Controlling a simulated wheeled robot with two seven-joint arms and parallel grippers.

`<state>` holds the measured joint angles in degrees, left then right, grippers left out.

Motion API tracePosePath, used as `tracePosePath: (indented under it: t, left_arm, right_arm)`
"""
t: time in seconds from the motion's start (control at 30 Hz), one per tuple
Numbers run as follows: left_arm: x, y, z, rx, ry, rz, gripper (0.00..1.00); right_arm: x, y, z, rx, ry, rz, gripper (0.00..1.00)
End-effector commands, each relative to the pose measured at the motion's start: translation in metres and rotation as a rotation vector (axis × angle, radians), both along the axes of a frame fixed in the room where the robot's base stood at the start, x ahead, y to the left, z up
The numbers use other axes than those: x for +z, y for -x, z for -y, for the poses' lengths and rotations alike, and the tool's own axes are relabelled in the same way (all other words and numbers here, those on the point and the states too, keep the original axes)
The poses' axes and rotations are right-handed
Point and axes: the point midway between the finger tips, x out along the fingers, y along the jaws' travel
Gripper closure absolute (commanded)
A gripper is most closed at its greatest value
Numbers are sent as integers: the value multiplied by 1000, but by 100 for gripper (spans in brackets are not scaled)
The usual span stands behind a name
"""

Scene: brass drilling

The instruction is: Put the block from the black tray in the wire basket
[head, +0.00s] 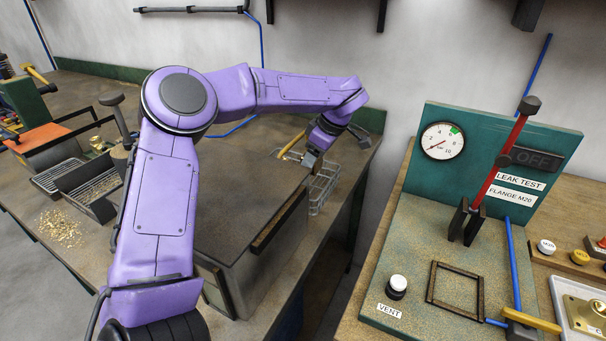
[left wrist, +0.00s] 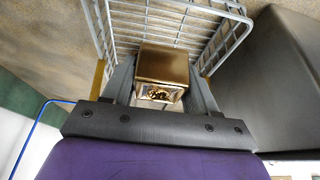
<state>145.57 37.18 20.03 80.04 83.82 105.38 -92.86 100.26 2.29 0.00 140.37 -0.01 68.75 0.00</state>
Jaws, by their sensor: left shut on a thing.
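A brass block (left wrist: 163,65) with a hollow, shiny end sits between the two fingers of my left gripper (left wrist: 160,85) in the left wrist view. The gripper is shut on it. The wire basket (left wrist: 225,40) is behind and around the block there; I cannot tell whether the block touches its floor. In the head view my left gripper (head: 312,160) reaches down at the basket (head: 322,188), beside the big grey box. My right gripper is not in view.
The large grey box (head: 240,205) stands close beside the basket. A blue cable runs along the wall behind. A leak test stand (head: 500,150) with a gauge and red lever is on the separate bench at the right. Loose chips (head: 60,228) lie at the left.

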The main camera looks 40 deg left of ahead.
Motion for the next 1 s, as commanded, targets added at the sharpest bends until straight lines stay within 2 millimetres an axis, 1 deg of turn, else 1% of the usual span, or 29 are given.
tracePosePath:
  t: [0.03, 0.1, 0.27, 0.4, 0.47, 0.8, 0.83, 0.87, 0.9, 1.0]
  left_arm:
    - [-10, 0, 0, -2, 1, -3, 100]
    - [-22, 0, 0, -1, 1, -1, 100]
    - [-38, 0, 0, -1, 0, 1, 100]
    - [-61, 0, 0, -1, 0, -1, 100]
    - [-68, 0, 0, -1, 0, 0, 100]
    - [-72, 0, 0, -1, -1, 2, 100]
    - [-73, 0, 0, 0, 0, 0, 33]
    - [-73, 0, 0, 0, 0, 0, 23]
    - [-73, 0, 0, 0, 0, 0, 17]
    - [-72, 0, 0, 0, 0, 0, 17]
  right_arm:
    - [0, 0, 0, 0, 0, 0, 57]
    - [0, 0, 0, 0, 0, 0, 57]
    - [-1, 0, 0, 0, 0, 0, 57]
    - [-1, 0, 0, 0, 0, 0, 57]
    - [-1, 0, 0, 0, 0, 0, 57]
    - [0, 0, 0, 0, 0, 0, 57]
    - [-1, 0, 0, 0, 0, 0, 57]
    - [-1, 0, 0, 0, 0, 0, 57]
    - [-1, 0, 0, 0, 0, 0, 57]
    - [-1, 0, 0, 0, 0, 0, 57]
